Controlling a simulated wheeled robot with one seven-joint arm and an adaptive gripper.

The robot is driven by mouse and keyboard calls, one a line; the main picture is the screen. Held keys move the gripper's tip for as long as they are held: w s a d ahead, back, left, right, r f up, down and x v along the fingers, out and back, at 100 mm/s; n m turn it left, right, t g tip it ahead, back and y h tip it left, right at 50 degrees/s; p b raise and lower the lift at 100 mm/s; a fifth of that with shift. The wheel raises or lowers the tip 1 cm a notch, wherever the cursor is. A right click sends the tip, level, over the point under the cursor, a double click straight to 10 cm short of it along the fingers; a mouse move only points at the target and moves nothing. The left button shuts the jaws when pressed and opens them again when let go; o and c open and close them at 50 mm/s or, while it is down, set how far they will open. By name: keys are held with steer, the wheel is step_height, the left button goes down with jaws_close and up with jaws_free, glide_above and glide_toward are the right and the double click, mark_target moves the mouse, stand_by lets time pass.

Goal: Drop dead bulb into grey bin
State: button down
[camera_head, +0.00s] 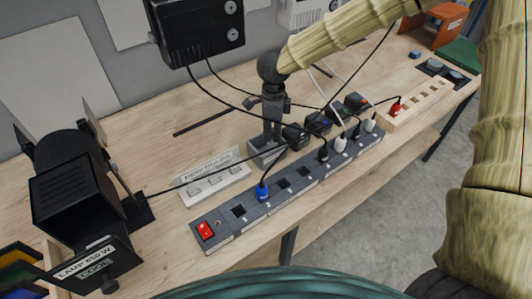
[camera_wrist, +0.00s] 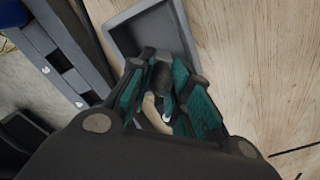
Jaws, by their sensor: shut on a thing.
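The small grey bin (camera_head: 257,155) stands on the workbench behind the power strip. My gripper (camera_head: 270,136) points down just above it, its fingertips over the bin opening. In the wrist view the bin (camera_wrist: 150,28) lies just beyond the fingertips. My gripper (camera_wrist: 160,92), with teal pads, is shut on the dead bulb (camera_wrist: 162,77), which shows as a dark grey rounded piece between the fingers. The fingers hide most of the bulb, and the head view does not show it clearly.
A long power strip (camera_head: 291,182) with several plugs and a red switch runs along the bench's front edge. A white labelled block (camera_head: 214,181) sits left of the bin. Cables cross near my gripper.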

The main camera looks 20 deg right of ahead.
steer(key=shift+s+r, duration=0.45)
steer(key=shift+s, duration=0.2)
steer(key=c, duration=1.7)
jaws_free()
steer(key=shift+w+f, duration=0.1)
steer(key=shift+f, duration=0.05)
steer(key=o, duration=0.5)
steer(key=shift+w+f, duration=0.3)
steer(key=shift+w, duration=0.2)
steer(key=shift+c, duration=0.2)
steer(key=shift+s+r, duration=0.25)
steer(key=shift+s, duration=0.1)
steer(key=shift+w+r, duration=0.2)
steer(key=shift+r, duration=0.1)
step_height(320, 180, up, 11)
steer(key=shift+s+r, duration=0.15)
